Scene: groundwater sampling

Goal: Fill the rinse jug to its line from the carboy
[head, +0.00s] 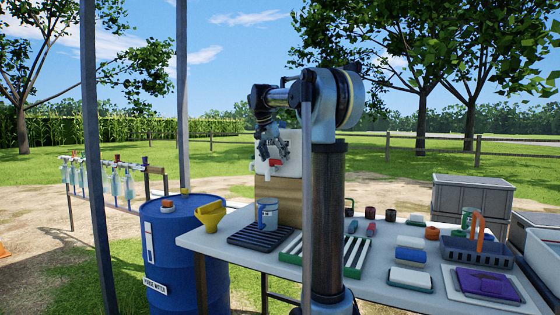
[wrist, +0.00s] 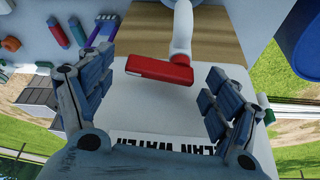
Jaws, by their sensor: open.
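The white carboy (head: 291,145) stands on a wooden block (head: 282,195) on the table, and its CLEAN WATER label shows partly in the wrist view. Its red tap lever (wrist: 160,68) and white spout (wrist: 182,32) face my gripper. My gripper (head: 271,150) is open in front of the carboy. In the wrist view, its fingers (wrist: 158,84) stand on either side of the lever, with gaps on both sides. The blue-and-pale rinse jug (head: 267,213) stands upright on a dark slatted tray (head: 250,240) below the tap. Its fill line and water level are too small to tell.
A blue purge water barrel (head: 168,260) with a yellow funnel (head: 210,214) stands left of the table. A green-and-white striped rack (head: 290,252), brushes and a blue basket (head: 470,250) lie to the right. My arm column hides part of the table.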

